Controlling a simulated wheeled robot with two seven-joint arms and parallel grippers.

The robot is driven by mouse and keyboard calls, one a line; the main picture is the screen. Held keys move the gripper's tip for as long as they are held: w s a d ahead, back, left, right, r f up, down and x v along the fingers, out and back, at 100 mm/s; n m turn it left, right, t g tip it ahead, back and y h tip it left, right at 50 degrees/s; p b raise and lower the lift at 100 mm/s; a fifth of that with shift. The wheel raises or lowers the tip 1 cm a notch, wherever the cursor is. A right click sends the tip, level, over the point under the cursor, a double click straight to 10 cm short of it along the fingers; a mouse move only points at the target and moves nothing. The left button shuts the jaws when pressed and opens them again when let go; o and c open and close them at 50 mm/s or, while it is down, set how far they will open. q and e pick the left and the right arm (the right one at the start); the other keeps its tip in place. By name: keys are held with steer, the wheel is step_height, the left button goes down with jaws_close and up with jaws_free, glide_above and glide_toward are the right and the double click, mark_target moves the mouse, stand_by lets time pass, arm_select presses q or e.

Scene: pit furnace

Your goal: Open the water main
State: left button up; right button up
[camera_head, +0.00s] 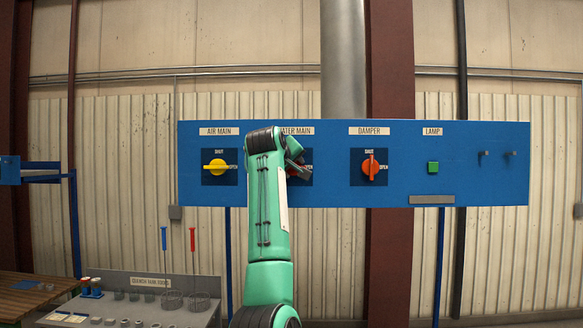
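A blue panel (470,185) carries the controls. The WATER MAIN label (300,131) is partly covered by my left arm. Below it, the water main's dark plate (307,181) shows only at its right side, with the word OPEN at its edge. My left gripper (300,172) is in front of this plate, at the water main's handle. The arm and gripper hide nearly all of the handle, so its angle cannot be told. Whether the fingers are shut on it cannot be told either. My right gripper is not in view.
On the panel, left of my arm, the yellow air main handle (217,167) lies horizontal, toward OPEN. To the right are the orange damper handle (371,167), upright toward SHUT, and a green lamp button (433,167). A grey tool bench (140,310) stands at lower left.

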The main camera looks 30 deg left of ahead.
arm_select(q)
steer(key=o, duration=1)
steer(key=shift+c, duration=0.2)
steer(key=b+v, duration=0.7)
steer(key=v, duration=0.6)
steer(key=shift+s+b, duration=0.4)
steer(key=shift+d, duration=0.15)
